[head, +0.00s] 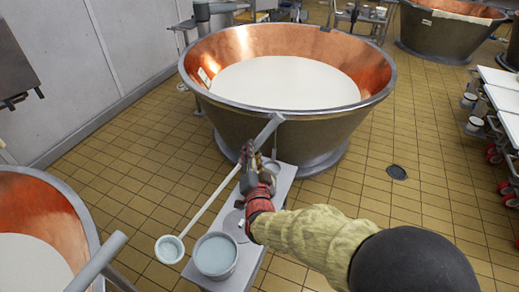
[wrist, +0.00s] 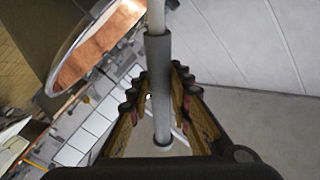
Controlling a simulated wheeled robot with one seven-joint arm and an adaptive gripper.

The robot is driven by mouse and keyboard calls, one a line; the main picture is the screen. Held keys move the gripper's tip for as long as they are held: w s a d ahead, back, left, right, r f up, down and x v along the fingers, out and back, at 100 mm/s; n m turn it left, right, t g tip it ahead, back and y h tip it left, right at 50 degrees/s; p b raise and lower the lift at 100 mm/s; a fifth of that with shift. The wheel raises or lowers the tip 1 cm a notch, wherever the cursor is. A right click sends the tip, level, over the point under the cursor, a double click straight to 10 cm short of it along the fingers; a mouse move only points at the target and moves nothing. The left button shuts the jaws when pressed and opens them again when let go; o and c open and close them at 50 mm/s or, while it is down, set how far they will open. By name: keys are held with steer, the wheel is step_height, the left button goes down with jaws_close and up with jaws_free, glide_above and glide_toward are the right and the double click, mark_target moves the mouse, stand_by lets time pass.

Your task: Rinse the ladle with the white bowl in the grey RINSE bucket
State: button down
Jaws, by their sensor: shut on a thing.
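My gripper (head: 249,160) is shut on the grey grip of the ladle (head: 208,207). The grip also shows in the wrist view (wrist: 159,85), running between the fingers of my gripper (wrist: 158,84). The pale shaft slants down and left to the white bowl (head: 170,249), which hangs just left of the bench edge. A grey bucket (head: 215,256) with pale bluish liquid stands on the near end of the bench. The ladle's bowl appears beside it, outside its rim. No lettering on the bucket can be read.
The narrow grey bench (head: 285,185) also carries a small container (head: 271,168), partly behind my gripper. A large copper vat (head: 290,124) of white liquid stands just beyond. Another vat (head: 75,210) is at the lower left. Tiled floor (head: 150,185) lies open between them.

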steer(key=s+a+r+n+p, duration=0.1)
steer(key=a+r+n+p, duration=0.2)
steer(key=a+r+p, duration=0.4)
steer(key=s+a+r+n+p, duration=0.1)
steer(key=a+r+n+p, duration=0.2)
steer(key=a+r+p, duration=0.4)
step_height(320, 180, up, 7)
steer(key=p, duration=1)
steer(key=shift+a+n, duration=0.25)
steer(key=shift+n, duration=0.05)
